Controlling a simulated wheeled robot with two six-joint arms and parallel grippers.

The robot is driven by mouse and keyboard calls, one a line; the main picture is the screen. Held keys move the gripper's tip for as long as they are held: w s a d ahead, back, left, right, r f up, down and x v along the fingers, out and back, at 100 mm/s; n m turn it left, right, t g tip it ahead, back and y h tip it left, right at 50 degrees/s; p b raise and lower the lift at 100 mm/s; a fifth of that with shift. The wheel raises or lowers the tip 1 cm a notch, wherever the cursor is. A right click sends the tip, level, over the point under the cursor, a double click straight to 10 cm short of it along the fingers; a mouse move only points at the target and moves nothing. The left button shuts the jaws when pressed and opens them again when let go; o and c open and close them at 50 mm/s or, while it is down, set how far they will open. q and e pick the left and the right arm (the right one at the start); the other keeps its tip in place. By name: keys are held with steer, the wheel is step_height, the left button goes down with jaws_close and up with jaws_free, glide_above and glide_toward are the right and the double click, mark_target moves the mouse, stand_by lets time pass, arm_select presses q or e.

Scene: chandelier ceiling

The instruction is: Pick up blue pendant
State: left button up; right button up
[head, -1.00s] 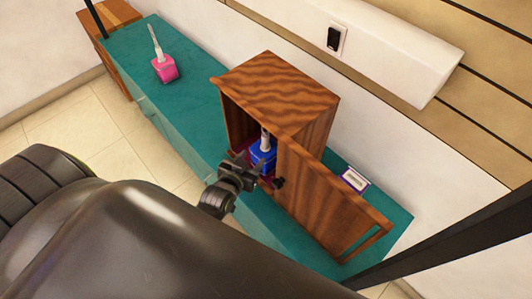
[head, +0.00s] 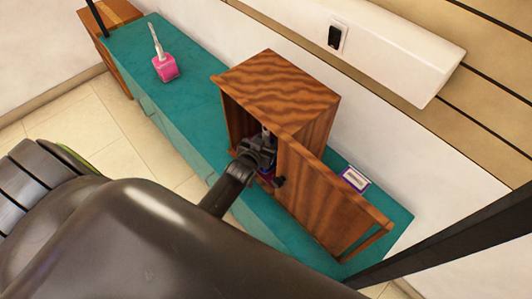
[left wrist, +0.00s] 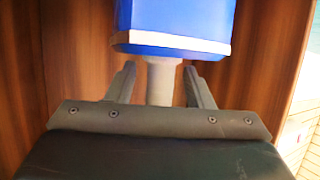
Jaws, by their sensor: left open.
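The blue pendant (left wrist: 172,22) is inside the small wooden cabinet (head: 283,83), whose door (head: 320,198) stands open. In the head view my left gripper (head: 260,150) is at the cabinet opening and hides most of the pendant; a bit of its pale stem shows above the gripper. In the left wrist view, the pale stem (left wrist: 160,85) is between the two fingers of my left gripper (left wrist: 158,72), with the blue body beyond the fingertips. The fingers are apart, with a gap on each side of the stem. My right gripper is not in view.
The cabinet stands on a long teal sideboard (head: 185,95) against the wall. A pink pendant (head: 165,68) stands to its left. A small white and purple card (head: 355,178) lies behind the door. A wooden cabinet (head: 112,18) is at far left.

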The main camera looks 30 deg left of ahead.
arm_select(q)
jaws_close()
stand_by(0.3)
steer(key=shift+r, duration=0.15)
